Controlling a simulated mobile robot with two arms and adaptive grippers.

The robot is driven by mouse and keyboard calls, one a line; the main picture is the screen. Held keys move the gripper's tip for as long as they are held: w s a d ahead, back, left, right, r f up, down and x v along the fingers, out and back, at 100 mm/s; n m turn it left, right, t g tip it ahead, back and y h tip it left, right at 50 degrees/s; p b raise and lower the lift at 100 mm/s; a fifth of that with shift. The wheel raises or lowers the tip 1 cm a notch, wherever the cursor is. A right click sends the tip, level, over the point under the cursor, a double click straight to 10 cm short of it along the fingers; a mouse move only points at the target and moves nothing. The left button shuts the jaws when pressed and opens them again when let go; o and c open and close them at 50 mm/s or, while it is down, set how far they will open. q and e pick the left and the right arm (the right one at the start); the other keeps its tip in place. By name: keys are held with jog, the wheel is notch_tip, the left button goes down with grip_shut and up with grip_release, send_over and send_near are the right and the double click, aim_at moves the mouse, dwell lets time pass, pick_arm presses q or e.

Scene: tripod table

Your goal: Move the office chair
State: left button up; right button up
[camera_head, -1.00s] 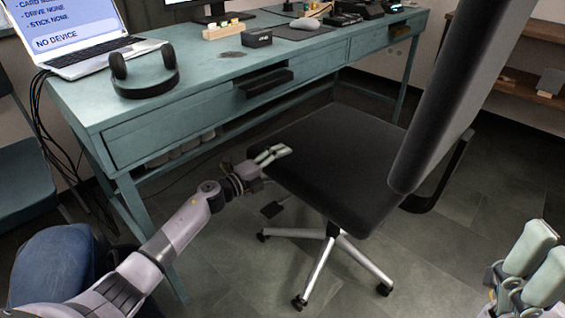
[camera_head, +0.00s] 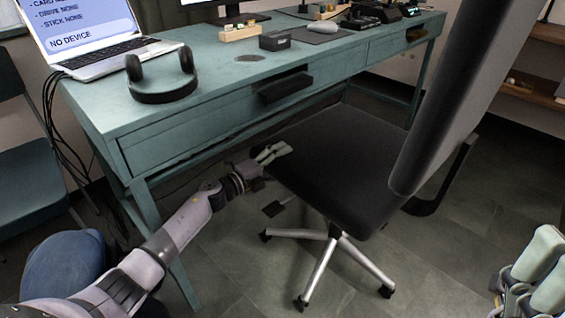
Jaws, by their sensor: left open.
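The black office chair (camera_head: 345,165) stands upright on a silver wheeled base (camera_head: 333,250) in front of the green desk. Its tall backrest (camera_head: 445,95) is on the right, and an armrest (camera_head: 447,178) shows behind it. My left gripper (camera_head: 272,153) is open at the left edge of the seat, its fingers reaching over or against that edge; I cannot tell whether they touch. My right gripper (camera_head: 540,272) is at the lower right corner, partly cut off, away from the chair. Its opening is hard to judge.
The green desk (camera_head: 190,116) bears a laptop (camera_head: 88,35), headphones (camera_head: 160,75) and small items. A blue-green chair (camera_head: 30,160) and a blue rounded object (camera_head: 65,268) are at left. Shelves (camera_head: 535,92) stand at back right. Grey floor is open right of the chair base.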

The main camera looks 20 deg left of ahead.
aim_at(267, 171)
pick_arm(q)
jog(key=o, duration=0.4)
jog(key=shift+d, duration=0.3)
jog(key=shift+c, duration=0.2)
jog(key=shift+s, duration=0.15)
jog(key=shift+s+a+f, duration=0.1)
jog(key=shift+s+a, duration=0.1)
jog(key=shift+s, duration=0.1)
jog(key=v, duration=0.6)
jog(key=shift+s+a, duration=0.25)
